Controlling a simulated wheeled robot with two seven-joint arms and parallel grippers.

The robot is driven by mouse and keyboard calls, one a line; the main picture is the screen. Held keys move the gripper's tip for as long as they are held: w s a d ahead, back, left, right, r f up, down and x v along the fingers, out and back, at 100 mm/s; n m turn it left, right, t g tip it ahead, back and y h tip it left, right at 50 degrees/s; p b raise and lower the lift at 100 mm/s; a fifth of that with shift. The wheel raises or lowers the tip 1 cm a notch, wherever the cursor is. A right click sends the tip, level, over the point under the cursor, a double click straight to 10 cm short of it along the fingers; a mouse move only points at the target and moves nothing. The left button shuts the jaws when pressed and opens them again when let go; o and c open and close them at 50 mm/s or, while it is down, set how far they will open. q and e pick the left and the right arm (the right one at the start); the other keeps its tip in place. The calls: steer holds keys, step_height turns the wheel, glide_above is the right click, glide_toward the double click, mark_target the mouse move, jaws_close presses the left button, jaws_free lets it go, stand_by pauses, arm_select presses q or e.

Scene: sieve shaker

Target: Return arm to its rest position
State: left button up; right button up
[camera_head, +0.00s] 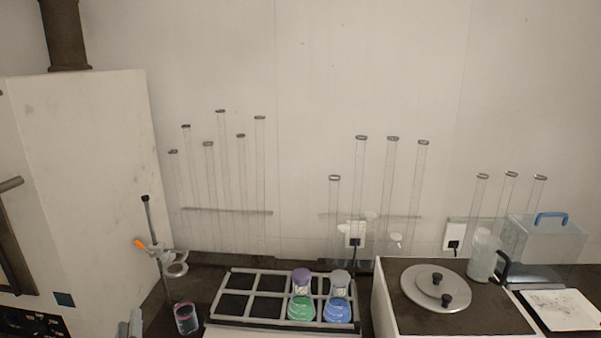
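The tip of my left gripper (130,326) shows as small grey pieces at the bottom edge, left of the centre. Most of it is cut off by the frame, so I cannot tell if it is open or shut. It is left of a small dark cup with a pink rim (186,318) and appears apart from it. My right gripper is not in view.
A grey rack (228,318) holds a green flask (301,308) with a purple top and a blue flask (338,309). Left are a clamp stand (155,247) and white cabinet (90,190); right, a box with a round lid (436,288) and a jug (484,258).

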arm_select(q)
steer(key=s+d+f+n+g+h, duration=0.2)
steer(key=s+d+f+n+g, duration=0.2)
steer(key=s+f+n+g, duration=0.75)
steer(key=s+d+f+n+g+h, duration=0.25)
steer(key=s+d+f+n, duration=0.2)
steer(key=s, duration=0.45)
steer(key=s+d+f+n+g+h, duration=0.1)
steer(key=s+d+f+n+h, duration=0.3)
steer(key=s, duration=0.4)
step_height(320, 180, down, 29)
steer(key=g+y, duration=0.1)
steer(key=s+a+f+g, duration=0.1)
steer(key=s+a+f, duration=0.2)
steer(key=s+f, duration=1.7)
steer(key=shift+f+n+g, duration=0.3)
steer(key=shift+f, duration=0.35)
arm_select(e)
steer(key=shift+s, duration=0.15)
